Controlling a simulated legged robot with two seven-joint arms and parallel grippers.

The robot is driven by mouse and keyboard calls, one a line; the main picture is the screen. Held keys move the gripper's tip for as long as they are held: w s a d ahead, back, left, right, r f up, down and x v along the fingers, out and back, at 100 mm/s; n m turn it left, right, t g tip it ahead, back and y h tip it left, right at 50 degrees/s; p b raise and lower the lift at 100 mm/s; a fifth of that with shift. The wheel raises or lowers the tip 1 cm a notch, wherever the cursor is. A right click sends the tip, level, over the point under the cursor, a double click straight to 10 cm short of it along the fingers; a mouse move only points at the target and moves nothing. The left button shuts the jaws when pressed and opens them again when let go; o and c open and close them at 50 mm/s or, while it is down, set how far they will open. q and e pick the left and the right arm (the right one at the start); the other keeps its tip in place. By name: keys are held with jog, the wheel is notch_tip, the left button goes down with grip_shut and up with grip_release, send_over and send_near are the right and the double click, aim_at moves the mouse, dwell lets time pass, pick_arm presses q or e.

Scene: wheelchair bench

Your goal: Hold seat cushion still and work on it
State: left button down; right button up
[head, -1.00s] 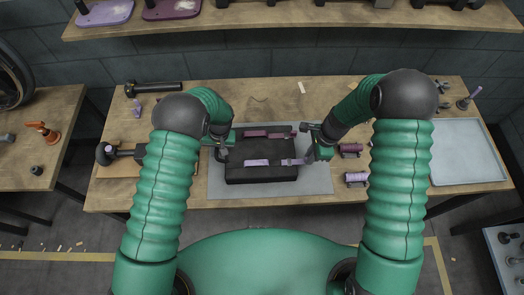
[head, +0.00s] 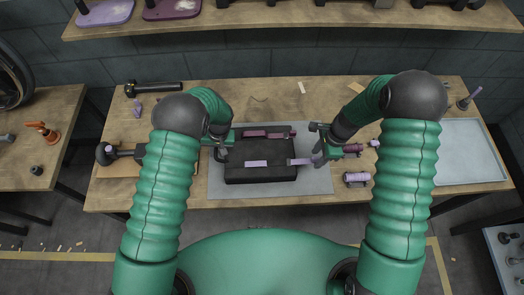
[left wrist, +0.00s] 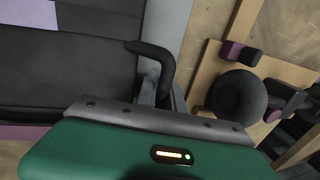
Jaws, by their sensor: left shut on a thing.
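The black seat cushion (head: 262,174) lies flat on a grey mat (head: 318,183) on the bench. My left gripper (head: 222,153) is shut on the cushion's left edge; in the left wrist view a dark finger (left wrist: 155,68) lies against the cushion (left wrist: 70,65). My right gripper (head: 318,156) is just off the cushion's right edge, at the outer end of a lilac strap piece (head: 301,161), apparently shut on it; its fingertips are small.
Lilac-and-black parts (head: 357,179) stand right of the mat, before a grey tray (head: 468,150). A black mallet-like tool (head: 120,153) lies on a board at left, with a black-handled tool (head: 155,87) behind. A shelf (head: 300,15) overhangs the back.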

aim_at(317, 157)
pick_arm(q)
jog(key=shift+d, duration=0.1)
pick_arm(e)
jog(key=shift+a+r, duration=0.1)
jog(key=shift+r, duration=3.45)
pick_arm(q)
jog(key=c, duration=1.4)
grip_release()
jog(key=shift+o, duration=0.2)
